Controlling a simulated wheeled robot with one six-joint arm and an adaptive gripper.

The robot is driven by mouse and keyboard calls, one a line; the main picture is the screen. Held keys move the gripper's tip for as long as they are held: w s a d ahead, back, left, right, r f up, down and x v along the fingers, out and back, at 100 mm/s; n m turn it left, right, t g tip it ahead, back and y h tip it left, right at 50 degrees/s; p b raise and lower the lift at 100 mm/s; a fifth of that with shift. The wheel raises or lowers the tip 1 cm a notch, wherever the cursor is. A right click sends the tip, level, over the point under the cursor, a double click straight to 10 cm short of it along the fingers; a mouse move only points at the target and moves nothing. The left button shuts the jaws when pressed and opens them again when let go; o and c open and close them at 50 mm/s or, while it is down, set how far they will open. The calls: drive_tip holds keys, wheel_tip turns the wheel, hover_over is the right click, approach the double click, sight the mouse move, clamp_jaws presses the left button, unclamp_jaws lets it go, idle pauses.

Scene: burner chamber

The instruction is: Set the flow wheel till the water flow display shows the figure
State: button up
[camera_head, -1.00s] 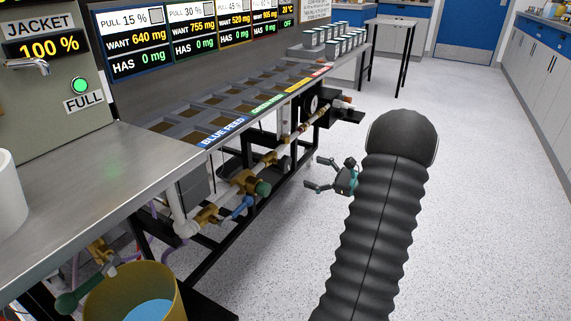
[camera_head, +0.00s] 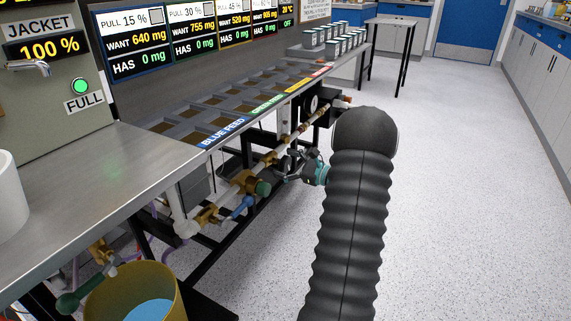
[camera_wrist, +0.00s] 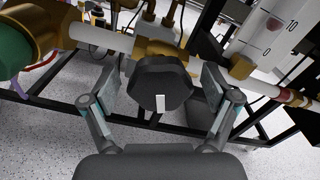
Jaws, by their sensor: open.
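In the wrist view a dark, lobed wheel (camera_wrist: 161,88) with a white mark on its face sits on a brass valve body (camera_wrist: 152,52) in the pipe line. My gripper (camera_wrist: 161,85) is open, with one finger on each side of the wheel. Contact cannot be told. In the head view my gripper (camera_head: 292,168) reaches to the pipe under the bench, and the wheel is hard to make out there. A white scale (camera_wrist: 275,30) marked 0 and 10, with a reddish float, shows at upper right in the wrist view. No water flow display is readable.
A green-handled brass valve (camera_head: 250,184) and a blue handle (camera_head: 241,207) lie left of my gripper on the pipe. The bench (camera_head: 120,178) stands above. A yellow bucket (camera_head: 174,290) with water stands at lower left. Floor to the right is clear.

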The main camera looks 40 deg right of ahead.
drive_tip(key=c, duration=1.2)
drive_tip(key=shift+o, duration=0.2)
drive_tip(key=shift+f+n+b, duration=0.3)
drive_tip(key=shift+n+b, duration=0.3)
drive_tip(key=shift+b, duration=0.65)
drive_tip(key=shift+r+n+b, duration=0.25)
drive_tip(key=shift+n+b, duration=0.55)
drive_tip(key=shift+b, duration=0.15)
drive_tip(key=o, duration=1.2)
drive_tip(key=shift+c, duration=0.2)
drive_tip(key=shift+s, duration=0.15)
drive_tip(key=v, duration=1.1)
drive_tip(key=shift+s+d, duration=0.15)
drive_tip(key=shift+s, duration=0.25)
